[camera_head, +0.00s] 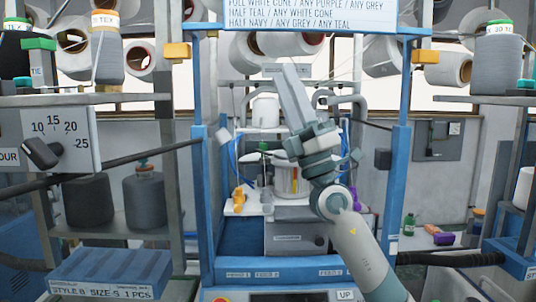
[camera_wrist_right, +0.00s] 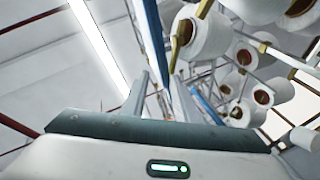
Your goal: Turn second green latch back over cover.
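Inside the blue-framed machine, a small dark green part (camera_head: 263,147) shows above the white deck, close to a white drum (camera_head: 286,178). It may be a green latch, but it is too small to tell, as is how it lies. I cannot make out a cover or a second latch; my right arm hides part of this area. My right gripper (camera_head: 294,85) is raised in front of the machine, pointing up, above the drum. In the right wrist view its two fingers (camera_wrist_right: 161,85) stand apart with nothing between them. My left gripper is not in view.
The machine's blue posts (camera_head: 403,175) stand on both sides of my right arm. A yellow part (camera_head: 238,198) and a purple part (camera_head: 355,198) sit low at the machine's sides. Yarn cones (camera_wrist_right: 198,37) hang overhead. A dial panel (camera_head: 60,138) stands at left.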

